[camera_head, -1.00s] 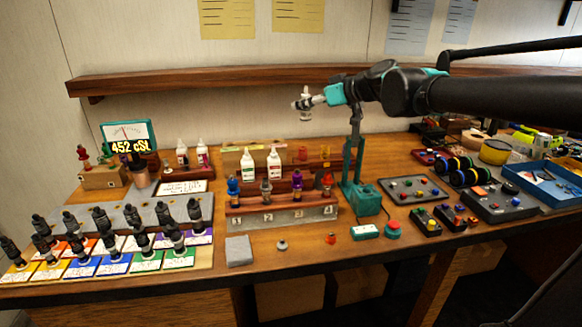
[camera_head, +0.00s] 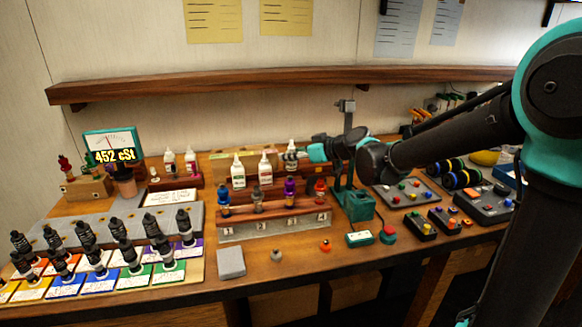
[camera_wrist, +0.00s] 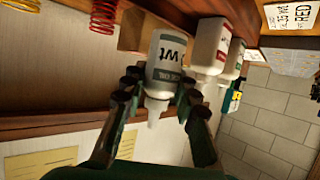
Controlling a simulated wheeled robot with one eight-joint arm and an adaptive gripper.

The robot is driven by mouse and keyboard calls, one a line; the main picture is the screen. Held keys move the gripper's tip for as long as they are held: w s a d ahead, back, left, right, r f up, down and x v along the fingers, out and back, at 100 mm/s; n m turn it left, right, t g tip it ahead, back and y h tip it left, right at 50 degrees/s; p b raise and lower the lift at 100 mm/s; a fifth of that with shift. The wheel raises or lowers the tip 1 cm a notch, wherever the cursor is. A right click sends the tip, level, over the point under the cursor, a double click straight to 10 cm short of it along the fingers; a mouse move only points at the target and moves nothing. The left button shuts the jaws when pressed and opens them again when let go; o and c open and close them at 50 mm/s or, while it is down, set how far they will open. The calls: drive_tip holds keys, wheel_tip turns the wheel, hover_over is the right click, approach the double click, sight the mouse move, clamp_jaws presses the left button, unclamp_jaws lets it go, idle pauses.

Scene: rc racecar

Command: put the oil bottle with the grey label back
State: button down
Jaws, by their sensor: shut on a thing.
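My gripper (camera_head: 291,154) is shut around a white oil bottle with a grey-toned label (camera_wrist: 165,68). In the wrist view, where things appear upside down, the fingertips (camera_wrist: 162,84) lie on both sides of this bottle, and its nozzle points toward the picture's bottom. In the head view the held bottle is upright at the right end of the oil bottle row. The red-label bottle (camera_head: 265,170) and the green-label bottle (camera_head: 238,171) stand to its left on the wooden rack. Whether the held bottle's base touches the rack is unclear.
A stepped stand (camera_head: 275,226) with several coloured shock parts is in front of the bottles. A teal press (camera_head: 357,204) stands close to their right. A wooden shelf (camera_head: 290,82) runs above. The viscosity meter (camera_head: 110,144) is at the left.

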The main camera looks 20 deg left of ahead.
sight(292, 166)
drive_tip(key=shift+f, duration=2.1)
drive_tip(key=c, duration=1.2)
unclamp_jaws()
drive_tip(key=shift+f, duration=0.1)
drive_tip(key=shift+s+d+r, duration=0.1)
drive_tip(key=shift+d+r, duration=0.1)
drive_tip(key=v, duration=1.1)
drive_tip(key=shift+s+d, duration=0.1)
drive_tip(key=shift+d, duration=0.2)
